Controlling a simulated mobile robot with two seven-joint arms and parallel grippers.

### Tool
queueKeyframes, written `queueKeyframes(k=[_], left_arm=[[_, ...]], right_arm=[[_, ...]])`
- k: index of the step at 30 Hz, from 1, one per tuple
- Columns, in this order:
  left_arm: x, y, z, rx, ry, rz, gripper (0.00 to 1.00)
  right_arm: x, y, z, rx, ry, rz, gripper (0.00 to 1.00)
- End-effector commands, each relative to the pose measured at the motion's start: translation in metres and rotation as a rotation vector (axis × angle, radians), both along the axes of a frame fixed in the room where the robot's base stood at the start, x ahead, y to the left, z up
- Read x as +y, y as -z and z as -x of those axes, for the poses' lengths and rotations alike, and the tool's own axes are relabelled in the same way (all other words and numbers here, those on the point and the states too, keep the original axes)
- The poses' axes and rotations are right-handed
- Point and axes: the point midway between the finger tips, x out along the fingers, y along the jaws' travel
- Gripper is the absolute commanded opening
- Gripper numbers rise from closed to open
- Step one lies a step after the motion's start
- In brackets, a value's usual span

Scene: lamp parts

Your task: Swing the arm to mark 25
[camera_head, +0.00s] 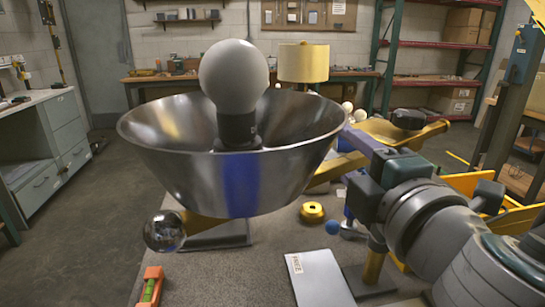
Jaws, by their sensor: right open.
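A large metal bowl-shaped lampshade (180,165) with a blue stripe on its front fills the middle of the head view. A round white bulb (234,75) stands upright in its dark socket inside the shade. A yellow piece shows under the shade above a grey base plate (222,238); most of whatever bears the shade is hidden. My right gripper (352,165) is open just right of the shade's rim, its tips partly hidden; I cannot tell whether it touches the shade. I see no readable scale or mark 25. My left gripper is out of view.
A yellow lamp (303,63) stands behind. Yellow bins (495,195) lie behind my right arm.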

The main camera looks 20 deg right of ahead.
Motion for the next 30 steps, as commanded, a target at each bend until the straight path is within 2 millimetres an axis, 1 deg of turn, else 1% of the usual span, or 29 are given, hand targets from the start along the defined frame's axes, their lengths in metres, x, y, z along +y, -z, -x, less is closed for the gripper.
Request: queueKeyframes(k=[3, 6, 9, 13, 18, 30], left_arm=[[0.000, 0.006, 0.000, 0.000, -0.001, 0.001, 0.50], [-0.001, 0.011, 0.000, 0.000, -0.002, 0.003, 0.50], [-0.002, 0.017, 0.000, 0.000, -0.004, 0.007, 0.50], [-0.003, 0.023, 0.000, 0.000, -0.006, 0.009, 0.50], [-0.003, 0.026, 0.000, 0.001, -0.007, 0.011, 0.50], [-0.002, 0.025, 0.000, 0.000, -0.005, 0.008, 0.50]], right_arm=[[0.004, 0.004, 0.022, 0.004, 0.000, -0.003, 0.50], [0.007, 0.003, 0.041, 0.004, 0.001, -0.002, 0.50], [0.011, 0.004, 0.058, 0.004, 0.001, -0.002, 0.50], [0.014, 0.003, 0.075, 0.002, 0.001, -0.001, 0.50], [0.016, 0.001, 0.085, 0.002, 0.001, 0.000, 0.50], [0.017, 0.000, 0.086, 0.000, 0.001, 0.000, 0.50]])
